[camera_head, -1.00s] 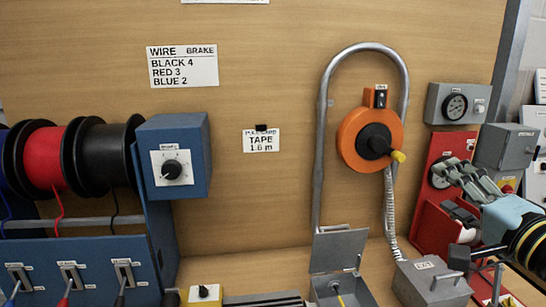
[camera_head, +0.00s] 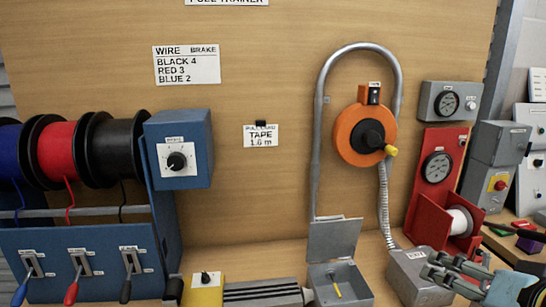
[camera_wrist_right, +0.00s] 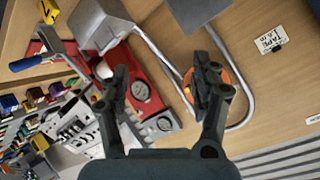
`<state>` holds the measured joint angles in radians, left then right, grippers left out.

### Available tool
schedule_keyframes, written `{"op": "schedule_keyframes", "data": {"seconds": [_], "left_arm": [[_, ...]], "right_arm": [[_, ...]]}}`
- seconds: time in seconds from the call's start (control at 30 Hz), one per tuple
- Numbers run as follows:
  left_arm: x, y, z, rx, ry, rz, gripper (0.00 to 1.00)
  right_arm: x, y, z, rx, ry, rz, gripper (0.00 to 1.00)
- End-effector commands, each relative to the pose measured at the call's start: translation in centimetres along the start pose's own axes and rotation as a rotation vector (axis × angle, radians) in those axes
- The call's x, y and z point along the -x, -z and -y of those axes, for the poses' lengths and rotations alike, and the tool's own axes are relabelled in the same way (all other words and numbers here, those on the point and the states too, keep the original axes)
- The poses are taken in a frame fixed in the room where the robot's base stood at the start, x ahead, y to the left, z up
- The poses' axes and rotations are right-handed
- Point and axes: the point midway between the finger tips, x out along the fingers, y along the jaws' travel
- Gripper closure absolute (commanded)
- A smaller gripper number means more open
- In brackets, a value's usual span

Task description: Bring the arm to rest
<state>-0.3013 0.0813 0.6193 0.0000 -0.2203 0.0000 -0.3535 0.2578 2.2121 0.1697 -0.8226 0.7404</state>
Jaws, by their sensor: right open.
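My right gripper (camera_head: 458,275) is at the lower right of the head view, in front of the grey metal box (camera_head: 412,272) and the red stand (camera_head: 438,180). In the right wrist view the right gripper (camera_wrist_right: 160,88) has its two fingers spread apart, with nothing between them. Through the gap show the red stand and the bent grey conduit (camera_wrist_right: 160,65). I see no contact between the gripper and anything. My left gripper is in neither view.
An orange tape reel (camera_head: 366,134) hangs inside the conduit loop on the wooden board (camera_head: 250,60). Wire spools (camera_head: 62,150) and a blue brake box (camera_head: 178,150) stand left. An open grey box (camera_head: 338,283) lies front centre. A grey cabinet (camera_head: 497,150) stands right.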

Motion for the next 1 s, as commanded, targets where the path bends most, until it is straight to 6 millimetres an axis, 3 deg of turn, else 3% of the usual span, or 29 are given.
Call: {"op": "schedule_keyframes", "data": {"seconds": [0.3,0.57,0.6,0.87,1.0], "left_arm": [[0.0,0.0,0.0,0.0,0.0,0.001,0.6],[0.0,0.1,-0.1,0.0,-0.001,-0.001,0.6],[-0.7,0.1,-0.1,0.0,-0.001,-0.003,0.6],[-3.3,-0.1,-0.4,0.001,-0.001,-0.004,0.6],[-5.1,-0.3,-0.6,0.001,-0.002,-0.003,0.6]], "right_arm": [[6.7,-8.1,-4.6,0.411,-0.236,0.347,0.36],[13.8,-12.7,-7.4,0.671,-0.323,0.664,0.36],[12.2,-13.7,-8.4,0.668,-0.325,0.663,0.36],[6.0,-19.5,-13.8,0.654,-0.337,0.687,0.36],[2.4,-23.9,-17.8,0.646,-0.345,0.707,0.36]]}}
